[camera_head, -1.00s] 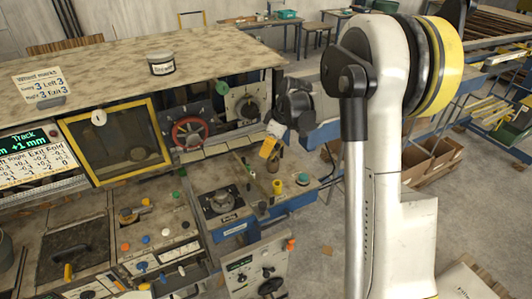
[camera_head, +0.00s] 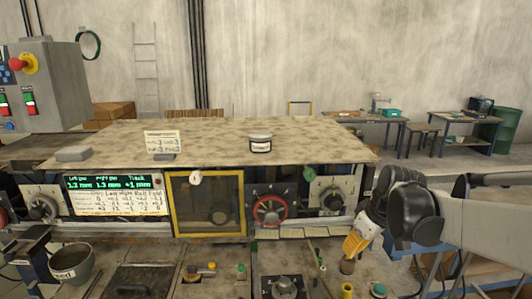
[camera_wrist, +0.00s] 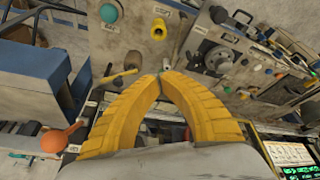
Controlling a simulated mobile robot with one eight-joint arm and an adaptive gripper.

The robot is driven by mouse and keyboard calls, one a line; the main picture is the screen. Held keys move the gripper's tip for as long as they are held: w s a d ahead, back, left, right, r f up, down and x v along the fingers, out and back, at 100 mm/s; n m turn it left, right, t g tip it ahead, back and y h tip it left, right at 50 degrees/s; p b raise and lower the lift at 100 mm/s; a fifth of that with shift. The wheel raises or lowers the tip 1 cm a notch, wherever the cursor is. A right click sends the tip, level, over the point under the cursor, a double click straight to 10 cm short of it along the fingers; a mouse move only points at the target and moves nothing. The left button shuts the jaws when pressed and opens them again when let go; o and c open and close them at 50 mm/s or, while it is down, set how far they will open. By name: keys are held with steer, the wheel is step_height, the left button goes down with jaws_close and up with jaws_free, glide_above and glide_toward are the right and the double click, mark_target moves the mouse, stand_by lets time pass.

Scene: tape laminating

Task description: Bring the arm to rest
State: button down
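My arm reaches in from the right edge of the head view. In the wrist view, the two curved fingers of my gripper (camera_wrist: 165,76) come together at their tips, and I see no object held between them. Below the fingertips in the head view are a yellow knob (camera_head: 347,290) and a brownish round part (camera_head: 347,267); I cannot tell the exact gap.
The machine's speckled top (camera_head: 215,137) carries a labelled jar (camera_head: 261,145) and a standing card (camera_head: 162,142). A yellow-framed window (camera_head: 207,204) and a lit display (camera_head: 113,184) are on its front. A control cabinet (camera_head: 50,88) stands left. Tables (camera_head: 368,117) stand far right.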

steer(key=s+a+f+m+t+h+b, duration=0.1)
steer(key=s+a+f+m+b, duration=0.1)
steer(key=s+f+b, duration=0.6)
steer(key=s+a+f+m+t+b, duration=0.2)
steer(key=s+f+m+b, duration=0.2)
steer(key=s+f+b, duration=0.4)
steer(key=s+f, duration=0.1)
steer(key=s, duration=0.3)
steer(key=shift+s+a+h, duration=0.35)
steer(key=shift+a+h, duration=0.05)
